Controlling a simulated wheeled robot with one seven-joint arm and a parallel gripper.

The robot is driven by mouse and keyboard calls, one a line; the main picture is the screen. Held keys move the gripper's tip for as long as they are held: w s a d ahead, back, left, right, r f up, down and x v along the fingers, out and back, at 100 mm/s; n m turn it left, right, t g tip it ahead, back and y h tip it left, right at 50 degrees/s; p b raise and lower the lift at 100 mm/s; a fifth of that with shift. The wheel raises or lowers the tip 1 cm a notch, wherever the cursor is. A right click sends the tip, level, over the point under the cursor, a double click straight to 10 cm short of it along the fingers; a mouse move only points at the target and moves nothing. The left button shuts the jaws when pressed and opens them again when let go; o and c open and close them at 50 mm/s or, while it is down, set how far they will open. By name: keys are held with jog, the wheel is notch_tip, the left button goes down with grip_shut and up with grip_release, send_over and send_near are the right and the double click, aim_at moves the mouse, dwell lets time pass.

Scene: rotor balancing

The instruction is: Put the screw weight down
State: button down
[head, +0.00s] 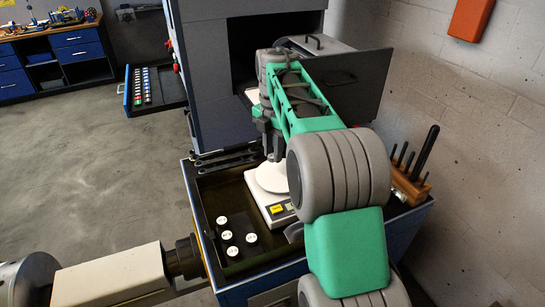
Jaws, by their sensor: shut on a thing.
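My gripper (270,156) points down just above the round white pan (270,180) of a scale (283,214). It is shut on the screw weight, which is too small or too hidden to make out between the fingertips. I cannot tell whether the weight touches the pan. My arm covers the right side of the scale. Several dark weights with white round tops (232,252) stand on a dark plate in the tray, to the left of the scale.
The blue-edged tray (204,250) also holds dark wrenches (222,160) at its back left. A wooden block with dark-handled tools (408,187) stands at its right. A grey machine cabinet (205,75) with an open door (352,80) rises behind. A drawer (150,88) juts out left.

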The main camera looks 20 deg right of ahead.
aim_at(272, 170)
jog(key=shift+w+d+f, duration=0.1)
jog(key=shift+w+f, duration=0.4)
jog(key=shift+f, duration=0.1)
jog(key=shift+w+f, duration=0.15)
jog(key=shift+f, duration=1.65)
jog(key=c, duration=1.2)
grip_release()
notch_tip(272, 170, up, 12)
jog(key=shift+r, duration=0.2)
jog(key=s+a+f+m+t, duration=0.1)
jog(key=s+a+f+m, duration=0.3)
jog(key=s+m, duration=0.3)
jog(key=s+a+f+m+t, duration=0.1)
jog(key=s+a+f+m, duration=0.2)
jog(key=s+m, duration=0.4)
jog(key=s+a+f+m+t, duration=0.2)
jog(key=s+a+f+m, duration=0.2)
jog(key=s+m, duration=0.3)
jog(key=shift+s+a+f+m, duration=0.35)
jog(key=shift+s+f+m, duration=0.05)
jog(key=shift+f+m, duration=0.2)
